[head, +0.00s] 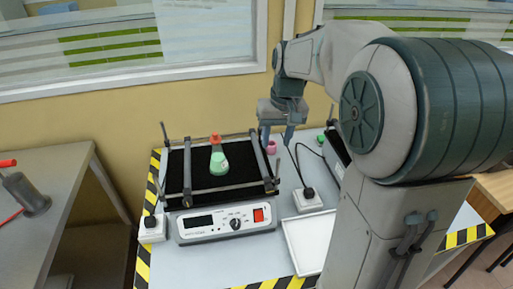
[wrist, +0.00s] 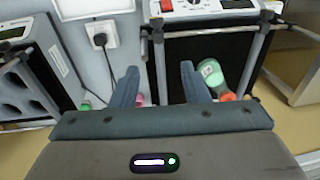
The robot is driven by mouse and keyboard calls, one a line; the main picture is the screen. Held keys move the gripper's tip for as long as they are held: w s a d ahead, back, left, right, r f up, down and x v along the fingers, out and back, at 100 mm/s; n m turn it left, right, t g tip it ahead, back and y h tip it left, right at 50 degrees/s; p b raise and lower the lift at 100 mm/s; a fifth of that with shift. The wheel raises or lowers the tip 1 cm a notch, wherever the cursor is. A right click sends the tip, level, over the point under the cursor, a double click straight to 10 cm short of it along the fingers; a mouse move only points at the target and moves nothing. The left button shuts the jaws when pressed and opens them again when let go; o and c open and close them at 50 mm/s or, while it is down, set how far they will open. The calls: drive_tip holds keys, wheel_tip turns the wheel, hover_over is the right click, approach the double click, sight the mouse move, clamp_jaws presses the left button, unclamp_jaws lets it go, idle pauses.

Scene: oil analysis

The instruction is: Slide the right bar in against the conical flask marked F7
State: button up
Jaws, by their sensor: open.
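The conical flask (head: 218,160) holds green liquid, has an orange stopper and stands upright on the black shaker platform (head: 205,180). Its marking is too small to read. The right bar (head: 261,158) runs along the platform's right side, apart from the flask. My gripper (head: 277,138) is open above the right bar's far part. In the wrist view, the right bar (wrist: 159,65) shows between the two fingers of my gripper (wrist: 159,72), and the flask (wrist: 212,76) is just beyond the right finger. I cannot tell whether either finger touches the bar.
The left bar (head: 187,170) borders the platform's other side. The shaker's control panel (head: 225,222) faces front. A pink item (head: 271,147) lies right of the platform. A white socket box (head: 308,199) with a black plug and a white tray (head: 305,243) are at the right. The wall is close behind.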

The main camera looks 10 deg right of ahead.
drive_tip(key=y, duration=0.1)
approach(265, 169)
drive_tip(key=shift+g, duration=0.4)
drive_tip(key=f, duration=0.3)
drive_tip(key=a+f, duration=0.1)
drive_tip(key=f, duration=0.4)
drive_tip(key=shift+w+a+f+p, duration=0.3)
drive_tip(key=shift+a+p, duration=0.05)
drive_tip(key=shift+p, duration=0.05)
clamp_jaws()
